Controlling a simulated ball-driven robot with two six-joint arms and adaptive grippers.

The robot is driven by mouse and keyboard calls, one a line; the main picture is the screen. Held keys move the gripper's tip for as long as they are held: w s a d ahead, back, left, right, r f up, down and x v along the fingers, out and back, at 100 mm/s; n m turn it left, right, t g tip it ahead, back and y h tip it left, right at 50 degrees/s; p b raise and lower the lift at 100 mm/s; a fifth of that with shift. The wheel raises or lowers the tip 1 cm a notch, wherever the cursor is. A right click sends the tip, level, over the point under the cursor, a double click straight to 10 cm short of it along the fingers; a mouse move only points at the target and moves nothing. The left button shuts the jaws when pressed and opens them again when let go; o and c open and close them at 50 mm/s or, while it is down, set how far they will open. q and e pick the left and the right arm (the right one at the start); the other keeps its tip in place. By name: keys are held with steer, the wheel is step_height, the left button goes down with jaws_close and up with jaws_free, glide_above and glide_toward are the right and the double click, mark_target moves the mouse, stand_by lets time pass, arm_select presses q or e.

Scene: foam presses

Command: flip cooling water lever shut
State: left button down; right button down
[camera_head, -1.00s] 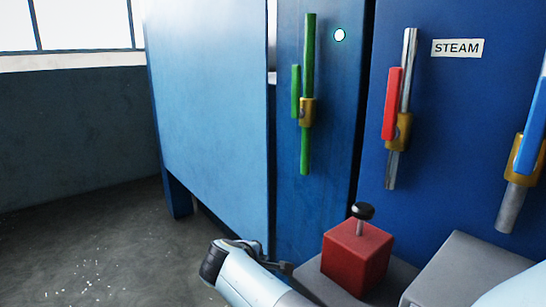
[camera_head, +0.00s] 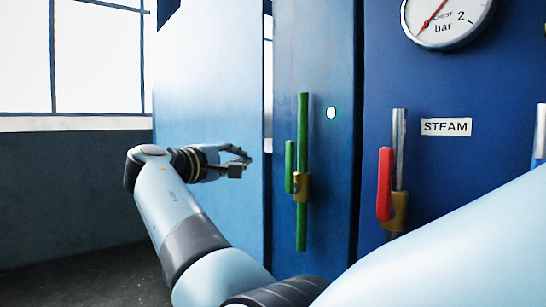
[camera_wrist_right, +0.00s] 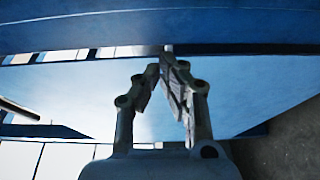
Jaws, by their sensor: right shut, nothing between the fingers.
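A green lever (camera_head: 290,167) stands upright alongside a green vertical pipe (camera_head: 302,120), joined at a brass valve body (camera_head: 302,187). No label naming cooling water shows. My right gripper (camera_head: 240,162) is shut and empty, to the left of the green lever and apart from it in the picture. In the right wrist view its fingertips (camera_wrist_right: 164,60) come together before blue panels, and no lever can be made out there. A red lever (camera_head: 385,184) stands upright beside a grey pipe near the STEAM label (camera_head: 446,127). My left gripper is not in view.
A pale blue panel (camera_head: 215,90) stands behind my right gripper. A small lit white-green lamp (camera_head: 331,113) is right of the green pipe. A pressure gauge (camera_head: 445,20) is at upper right. A blue lever (camera_head: 540,132) is cut by the right edge. My arm covers the lower right.

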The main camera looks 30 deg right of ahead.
mark_target(290, 168)
steer(key=d+p, duration=0.4)
steer(key=d, duration=0.5)
steer(key=shift+d, duration=0.25)
steer(key=shift+f, duration=0.1)
stand_by(0.4)
